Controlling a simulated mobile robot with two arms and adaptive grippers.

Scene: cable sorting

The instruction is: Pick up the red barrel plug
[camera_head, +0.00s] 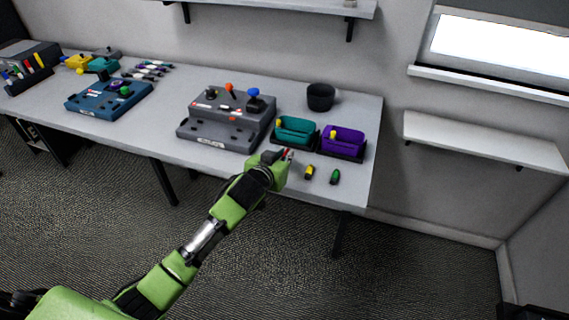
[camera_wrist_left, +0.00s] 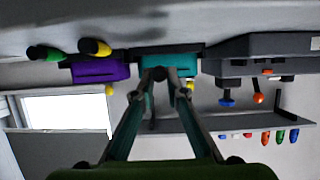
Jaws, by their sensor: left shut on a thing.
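The red barrel plug (camera_head: 288,153) shows as a small red bit at the tips of my left gripper (camera_head: 281,157), over the front of the table (camera_head: 225,161). My left gripper is shut on it; the fingers hide most of the plug. In the left wrist view, which looks upside down, the fingers of my left gripper (camera_wrist_left: 160,75) meet in front of the teal bin (camera_wrist_left: 171,62), and the plug cannot be made out there. My right gripper is not in view.
A yellow plug (camera_head: 309,173) and a green plug (camera_head: 335,177) lie right of the gripper near the table's front edge. Behind are a teal bin (camera_head: 296,131), a purple bin (camera_head: 343,141), a black cup (camera_head: 320,97) and a grey control box (camera_head: 222,119).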

